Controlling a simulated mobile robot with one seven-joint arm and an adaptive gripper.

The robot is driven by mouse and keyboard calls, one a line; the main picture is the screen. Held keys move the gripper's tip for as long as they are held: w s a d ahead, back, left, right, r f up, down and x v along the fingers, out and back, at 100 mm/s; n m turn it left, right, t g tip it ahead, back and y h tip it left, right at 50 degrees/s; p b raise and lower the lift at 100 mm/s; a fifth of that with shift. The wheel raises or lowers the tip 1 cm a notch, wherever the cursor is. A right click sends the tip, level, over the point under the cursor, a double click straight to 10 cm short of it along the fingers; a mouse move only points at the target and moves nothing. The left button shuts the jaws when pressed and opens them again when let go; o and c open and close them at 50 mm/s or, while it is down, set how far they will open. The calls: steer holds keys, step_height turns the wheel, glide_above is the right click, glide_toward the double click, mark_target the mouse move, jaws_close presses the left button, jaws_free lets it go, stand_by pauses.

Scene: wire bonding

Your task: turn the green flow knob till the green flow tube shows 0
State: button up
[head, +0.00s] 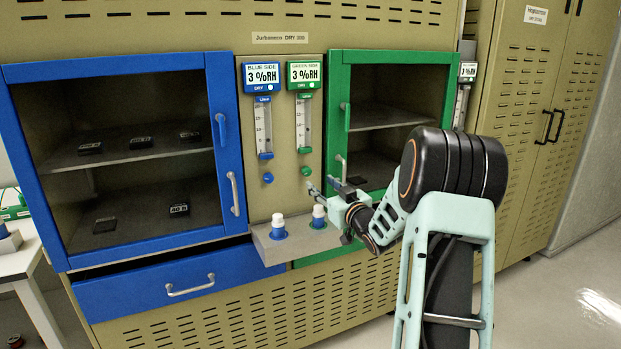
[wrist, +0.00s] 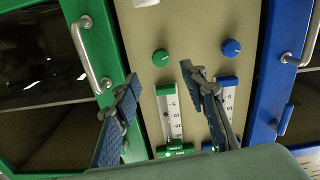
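The green flow knob (head: 305,171) is a small round knob under the green flow tube (head: 301,122) on the tan middle panel. In the wrist view, which is turned over, the green knob (wrist: 160,57) shows between and just beyond my fingertips, and the green tube (wrist: 170,116) lies below it. The tube's reading is too small to tell. My gripper (wrist: 158,74) is open and empty, its two fingers spread on either side of the knob's line. In the head view my gripper (head: 318,187) is just below and right of the knob; contact is not visible.
The blue knob (head: 268,178) and blue flow tube (head: 263,128) are just left. Two white-capped bottles (head: 278,222) stand on a small shelf (head: 270,248) below. The blue door (head: 222,125) and green door (head: 338,105), both with handles, flank the panel.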

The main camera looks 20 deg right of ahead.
mark_target(308, 173)
steer(key=w, duration=0.9)
steer(key=shift+w+a+b, duration=0.2)
steer(key=shift+b, duration=0.1)
jaws_close()
